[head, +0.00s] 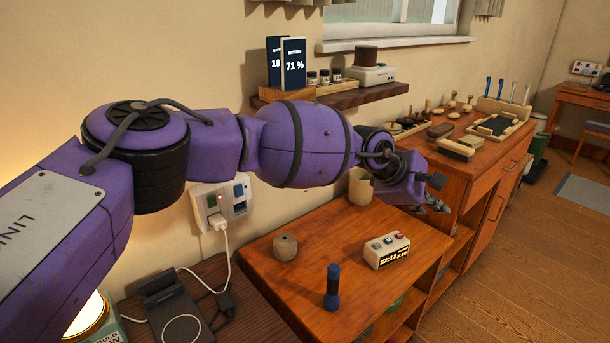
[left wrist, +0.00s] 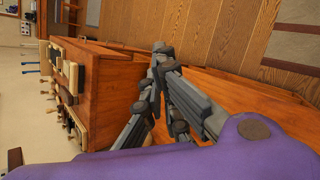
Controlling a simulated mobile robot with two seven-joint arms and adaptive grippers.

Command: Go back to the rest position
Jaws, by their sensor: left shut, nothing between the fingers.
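My left arm reaches in from the left of the head view, purple with dark bands, and stretches over the low wooden cabinet. My left gripper (head: 436,203) is at its end, above the right part of that cabinet, near the taller dresser's front. In the left wrist view the gripper (left wrist: 150,85) has its grey fingers closed with nothing held between them. My right gripper is in neither view.
A wall shelf (head: 372,95) hangs above. The dresser (head: 485,172) holds brushes and trays. Wooden floor (head: 520,270) at right is clear.

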